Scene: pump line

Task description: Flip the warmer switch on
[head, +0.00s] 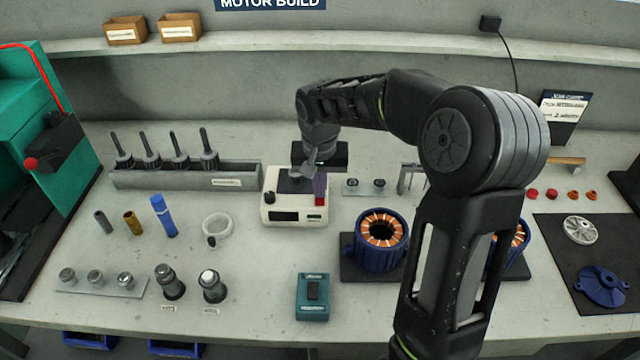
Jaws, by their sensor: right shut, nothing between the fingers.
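The warmer (283,216) is a small cream box with a dark top plate, standing near the middle of the bench. A black knob sits at its left front and a dark display window on its front face. A red switch (320,200) shows at its right front, with a purple piece just above it. My right gripper (316,172) is over the back right of the warmer, pointing down, shut and empty. Its fingertips are partly hidden, and I cannot tell whether they touch the switch. I cannot make out the switch's position. My left gripper is out of view.
A teal box with a black switch (313,308) stands in front of the warmer. A blue motor stator with copper windings (381,250) is to the right. A grey rack of dark tools (190,180) is behind left. My right arm crosses the right side.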

